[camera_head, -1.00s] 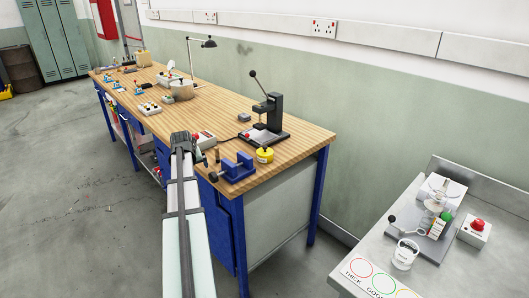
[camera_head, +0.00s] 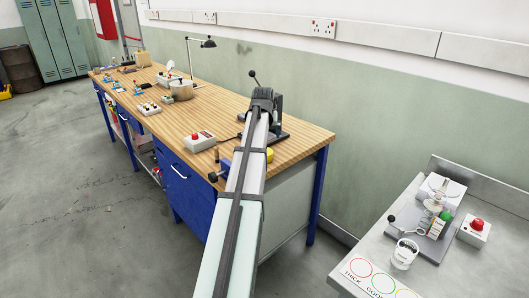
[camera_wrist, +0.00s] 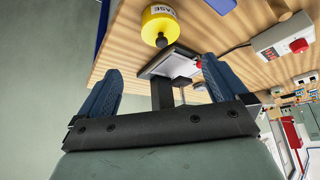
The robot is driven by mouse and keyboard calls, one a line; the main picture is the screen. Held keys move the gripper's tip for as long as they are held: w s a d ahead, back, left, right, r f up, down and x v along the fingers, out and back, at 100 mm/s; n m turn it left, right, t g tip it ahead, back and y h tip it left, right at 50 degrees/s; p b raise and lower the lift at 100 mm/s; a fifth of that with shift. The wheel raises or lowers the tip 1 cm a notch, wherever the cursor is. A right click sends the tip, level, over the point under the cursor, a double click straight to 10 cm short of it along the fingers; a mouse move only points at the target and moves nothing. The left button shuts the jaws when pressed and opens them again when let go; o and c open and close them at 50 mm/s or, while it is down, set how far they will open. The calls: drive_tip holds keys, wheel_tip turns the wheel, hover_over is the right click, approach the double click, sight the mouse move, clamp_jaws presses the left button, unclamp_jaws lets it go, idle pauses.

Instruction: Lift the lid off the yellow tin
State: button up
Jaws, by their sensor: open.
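The yellow tin (camera_head: 270,154) stands on the wooden bench near its right end, mostly hidden behind my arm in the head view. In the wrist view the tin (camera_wrist: 160,20) is at the top, tilted in the picture, with part of a dark-lettered label. A small dark knob (camera_wrist: 162,42) shows on its lid, towards my gripper. My gripper (camera_wrist: 162,66) is open and empty, its two blue fingers apart and the tin beyond the gap between them. In the head view its fingertips are hidden.
The black lever press (camera_head: 275,104) stands right behind my gripper. A box with a red button (camera_head: 199,141) is on the bench to the left. A blue vice (camera_head: 226,164) is partly hidden by my arm.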

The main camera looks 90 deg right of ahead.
drive_tip(key=x, duration=1.2)
drive_tip(key=shift+d+f, duration=0.15)
drive_tip(key=shift+d, duration=0.05)
drive_tip(key=shift+w, duration=0.1)
drive_tip(key=shift+c, duration=0.5)
drive_tip(key=c, duration=0.9)
